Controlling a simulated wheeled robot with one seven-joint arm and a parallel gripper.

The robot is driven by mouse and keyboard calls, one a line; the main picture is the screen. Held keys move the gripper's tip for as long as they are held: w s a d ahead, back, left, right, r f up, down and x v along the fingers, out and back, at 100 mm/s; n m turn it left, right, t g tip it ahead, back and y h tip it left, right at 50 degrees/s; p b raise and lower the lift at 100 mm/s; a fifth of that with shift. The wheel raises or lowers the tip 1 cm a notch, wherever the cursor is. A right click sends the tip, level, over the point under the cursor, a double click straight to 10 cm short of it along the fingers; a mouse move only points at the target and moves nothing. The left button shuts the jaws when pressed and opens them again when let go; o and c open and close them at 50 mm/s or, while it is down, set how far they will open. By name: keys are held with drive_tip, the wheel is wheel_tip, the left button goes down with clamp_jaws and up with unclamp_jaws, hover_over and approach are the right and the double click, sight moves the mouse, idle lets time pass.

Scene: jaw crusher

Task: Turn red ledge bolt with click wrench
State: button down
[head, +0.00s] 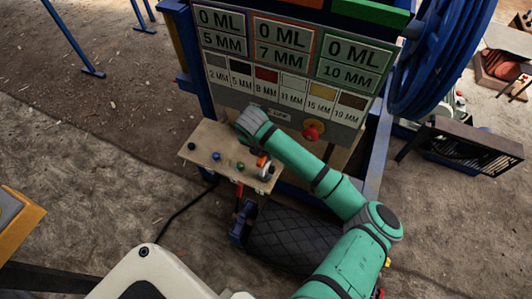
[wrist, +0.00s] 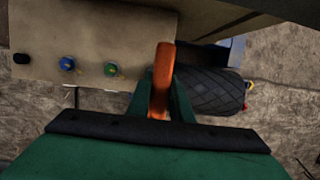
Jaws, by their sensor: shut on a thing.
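In the wrist view my gripper (wrist: 160,90) is shut on an orange bar-like handle, which I take to be the click wrench (wrist: 161,65). The handle reaches forward over the pale ledge (wrist: 40,25). In the head view an orange piece (head: 262,161) with a pale grey part below it shows at the ledge's right end, beside my arm. The ledge carries a black bolt (wrist: 20,58), a blue bolt (wrist: 67,64) and a green bolt (wrist: 110,69) in a row. I cannot make out the red bolt; the wrench may hide it. Whether the wrench touches a bolt is unclear.
A panel with size labels (head: 290,60) and a red knob (head: 313,130) stand behind the ledge. A dark quilted cylinder (head: 290,238) lies below it, also in the wrist view. A blue wheel (head: 440,60) is at upper right. Open ground lies left.

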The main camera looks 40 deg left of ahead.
drive_tip(key=shift+f, duration=0.2)
idle(0.4)
drive_tip(key=m, duration=0.3)
drive_tip(key=shift+s+a+h, duration=0.1)
drive_tip(key=shift+h, duration=0.3)
drive_tip(key=shift+m+h, duration=0.3)
drive_tip(key=shift+m, duration=1)
drive_tip(key=shift+m+g, duration=0.3)
drive_tip(key=shift+m, duration=0.7)
drive_tip(key=shift+m+h, duration=0.5)
drive_tip(key=shift+m, duration=0.9)
